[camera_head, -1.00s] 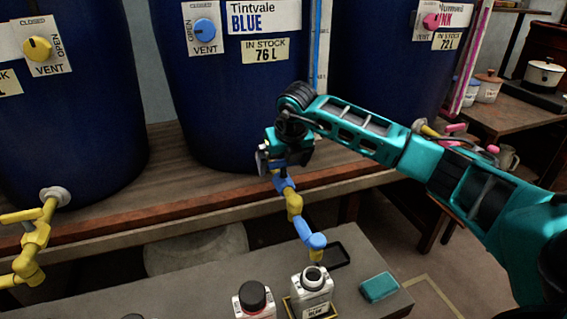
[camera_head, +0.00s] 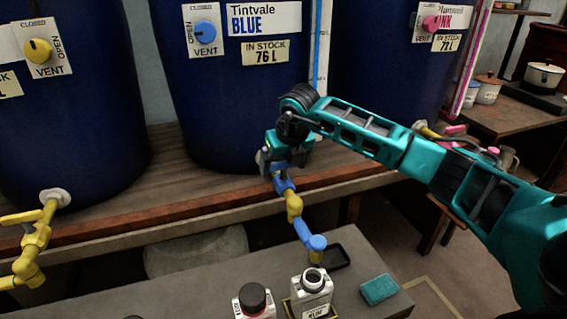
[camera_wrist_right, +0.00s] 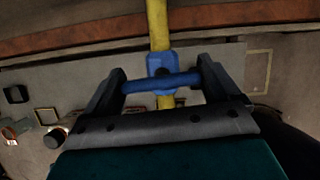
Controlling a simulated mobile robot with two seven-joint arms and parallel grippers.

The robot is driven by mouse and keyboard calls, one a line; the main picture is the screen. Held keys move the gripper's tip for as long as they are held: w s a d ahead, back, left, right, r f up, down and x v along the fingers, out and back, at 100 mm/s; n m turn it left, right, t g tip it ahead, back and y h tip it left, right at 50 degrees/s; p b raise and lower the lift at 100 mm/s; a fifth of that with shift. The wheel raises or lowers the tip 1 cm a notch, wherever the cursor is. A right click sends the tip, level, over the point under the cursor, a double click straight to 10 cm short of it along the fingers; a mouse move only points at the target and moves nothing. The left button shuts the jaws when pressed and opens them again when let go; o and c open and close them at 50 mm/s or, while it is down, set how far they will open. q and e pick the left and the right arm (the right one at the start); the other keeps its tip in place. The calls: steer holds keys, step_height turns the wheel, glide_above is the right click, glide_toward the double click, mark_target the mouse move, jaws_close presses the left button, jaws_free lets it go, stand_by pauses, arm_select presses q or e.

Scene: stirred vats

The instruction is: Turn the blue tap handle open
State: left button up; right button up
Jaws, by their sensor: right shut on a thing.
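The tap on the blue vat (camera_head: 235,110) has yellow and blue parts and reaches down and forward from the vat's base. Its blue handle (camera_wrist_right: 150,85) is a short bar crossing the yellow pipe in the right wrist view. My right gripper (camera_wrist_right: 162,82) has one finger at each end of this bar and is shut on it. In the head view the right gripper (camera_head: 276,168) is at the top of the tap, and my wrist hides most of the handle. My left gripper is out of view.
A dark-capped bottle (camera_head: 254,300) stands left of the open one on the grey bench (camera_head: 195,288). A teal sponge (camera_head: 379,289) and a small black tray (camera_head: 333,256) are to the right. A yellow tap (camera_head: 34,245) juts out at the left. The blue vent knob (camera_head: 205,32) is above.

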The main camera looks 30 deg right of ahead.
steer(key=n+y, duration=0.1)
steer(key=n, duration=0.2)
steer(key=n+y+p, duration=0.1)
steer(key=n, duration=0.2)
steer(key=shift+n+y, duration=0.3)
steer(key=n, duration=0.2)
steer(key=n+g+y, duration=0.1)
steer(key=n, duration=0.1)
steer(key=shift+n+y, duration=0.3)
steer(key=n+g, duration=0.1)
steer(key=n, duration=0.2)
steer(key=shift+y, duration=0.3)
steer(key=shift+n+g+b, duration=0.4)
steer(key=shift+n+g, duration=0.2)
steer(key=shift+n, duration=0.9)
steer(key=o, duration=0.8)
steer(key=shift+r, duration=0.1)
steer(key=v, duration=0.4)
steer(key=p+v, duration=0.1)
steer(key=v, duration=0.3)
steer(key=p+v, duration=0.1)
steer(key=v, duration=0.3)
steer(key=shift+d+r, duration=0.3)
steer(key=shift+d, duration=0.1)
